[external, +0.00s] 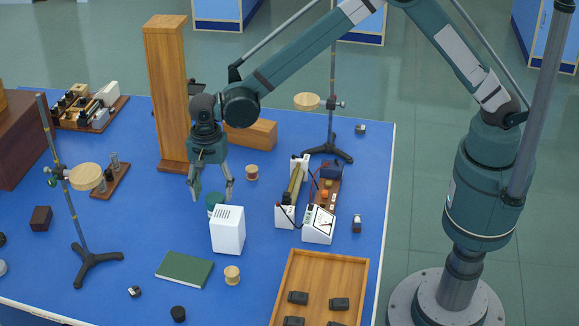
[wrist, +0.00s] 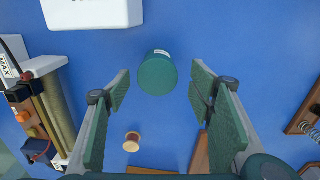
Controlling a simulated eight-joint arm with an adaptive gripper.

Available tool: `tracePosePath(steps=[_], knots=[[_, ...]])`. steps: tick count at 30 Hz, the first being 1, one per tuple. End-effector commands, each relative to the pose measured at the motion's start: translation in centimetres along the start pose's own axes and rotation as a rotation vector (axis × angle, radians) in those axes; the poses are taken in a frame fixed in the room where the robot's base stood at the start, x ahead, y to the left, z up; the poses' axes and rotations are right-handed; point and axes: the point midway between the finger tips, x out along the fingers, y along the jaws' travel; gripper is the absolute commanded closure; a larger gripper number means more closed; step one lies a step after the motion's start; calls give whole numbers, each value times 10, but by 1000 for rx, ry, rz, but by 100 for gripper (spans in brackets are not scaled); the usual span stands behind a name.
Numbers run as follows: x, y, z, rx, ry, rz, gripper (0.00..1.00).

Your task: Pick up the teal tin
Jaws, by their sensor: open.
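The teal tin (wrist: 157,75) stands on the blue table, seen from above in the wrist view with a small white label on its far side. In the external view the tin (external: 214,199) is partly hidden behind a white box. My gripper (external: 212,196) is open and points down over the tin. In the wrist view the tin lies between and slightly beyond the two fingertips of my gripper (wrist: 160,85), with a gap on each side. Nothing is held.
The white box (external: 228,230) stands close to the tin. A thread spool (external: 251,172) and a wooden block (external: 252,134) lie behind. A tall wooden pillar (external: 167,90) rises at the back left. A green book (external: 184,269) lies in front. Bare table lies left of the tin.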

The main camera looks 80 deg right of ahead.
Motion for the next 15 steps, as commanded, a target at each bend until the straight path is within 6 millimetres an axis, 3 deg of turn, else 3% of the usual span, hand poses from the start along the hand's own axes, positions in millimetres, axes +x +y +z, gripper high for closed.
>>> tracePosePath(steps=[8, 15], knots=[[0, 0, 0, 0, 0, 0, 46], [15, 0, 0, -1, 0, 0, 46]])
